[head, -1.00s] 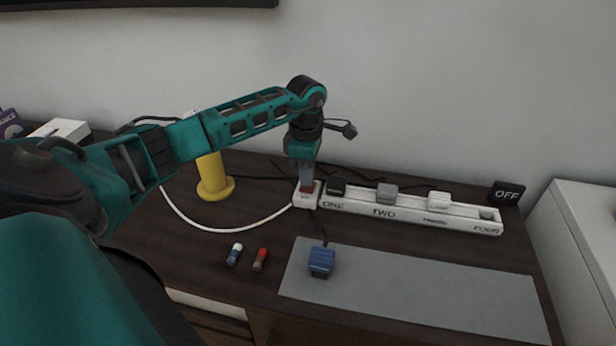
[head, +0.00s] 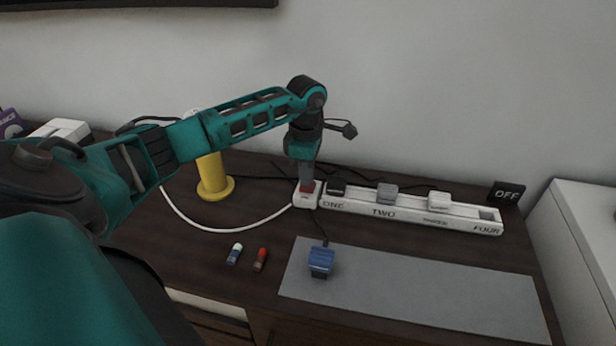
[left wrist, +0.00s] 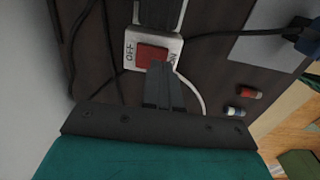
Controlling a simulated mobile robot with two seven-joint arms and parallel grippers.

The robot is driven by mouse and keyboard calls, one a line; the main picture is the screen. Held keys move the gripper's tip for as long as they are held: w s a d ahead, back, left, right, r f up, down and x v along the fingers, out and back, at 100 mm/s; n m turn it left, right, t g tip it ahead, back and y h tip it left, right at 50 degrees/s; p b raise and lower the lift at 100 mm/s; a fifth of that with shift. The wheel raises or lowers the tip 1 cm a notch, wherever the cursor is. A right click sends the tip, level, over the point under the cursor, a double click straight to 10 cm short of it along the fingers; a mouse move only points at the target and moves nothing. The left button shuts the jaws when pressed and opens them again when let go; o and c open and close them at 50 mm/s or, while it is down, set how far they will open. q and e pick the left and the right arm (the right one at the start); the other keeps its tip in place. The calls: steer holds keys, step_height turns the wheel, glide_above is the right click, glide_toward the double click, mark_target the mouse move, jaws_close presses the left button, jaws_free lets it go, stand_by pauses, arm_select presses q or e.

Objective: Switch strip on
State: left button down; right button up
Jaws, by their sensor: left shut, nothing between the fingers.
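The white power strip (head: 408,218) lies along the back of the dark table, its sockets marked ONE, TWO and FOUR, with one label blurred. At its left end is a white switch block (head: 304,200) with a red rocker (left wrist: 152,56), which shows in the left wrist view between the words OFF and ON. My left gripper (head: 306,186) points down over the switch, shut and empty. In the left wrist view its fingertips (left wrist: 160,68) are at the ON side edge of the rocker; I cannot tell whether they press it. My right gripper is not in view.
Black, grey and white plugs sit in the strip. A blue plug (head: 321,261) rests on a grey mat (head: 420,293) in front. Two small cylinders, one blue-white (head: 235,254) and one red (head: 260,260), lie left of it. A yellow stand (head: 212,175) is behind my left arm.

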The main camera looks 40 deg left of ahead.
mark_target(306, 189)
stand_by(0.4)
arm_select(q)
steer(key=shift+f+b, duration=0.7)
steer(key=shift+f, duration=0.2)
stand_by(0.4)
steer(key=shift+r+p, duration=2.7)
steer(key=shift+r, duration=0.85)
steer(key=shift+s+f, duration=0.1)
